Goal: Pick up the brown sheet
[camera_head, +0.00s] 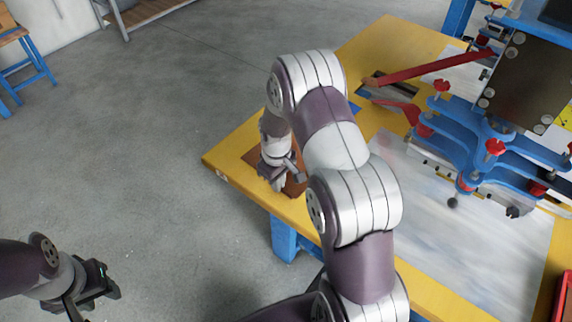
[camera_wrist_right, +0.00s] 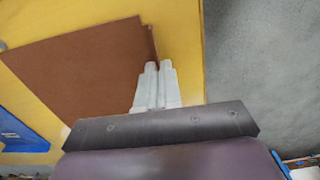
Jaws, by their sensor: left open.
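The brown sheet (camera_head: 293,186) is at the near left corner of the yellow table, partly hidden behind my right arm. In the right wrist view the brown sheet (camera_wrist_right: 85,65) shows as a flat panel, its right edge running down to my fingertips. My right gripper (camera_wrist_right: 159,68) has its fingers nearly together, with the sheet's edge between the tips. In the head view my right gripper (camera_head: 280,178) is over the sheet. My left gripper (camera_head: 98,285) is open and empty above the floor at lower left, away from the table.
The yellow table (camera_head: 232,148) carries a blue fixture (camera_head: 470,135) with red handles, a dark plate (camera_head: 528,82) and a pale sheet (camera_head: 490,250). A blue part (camera_wrist_right: 18,135) lies left of the sheet in the wrist view.

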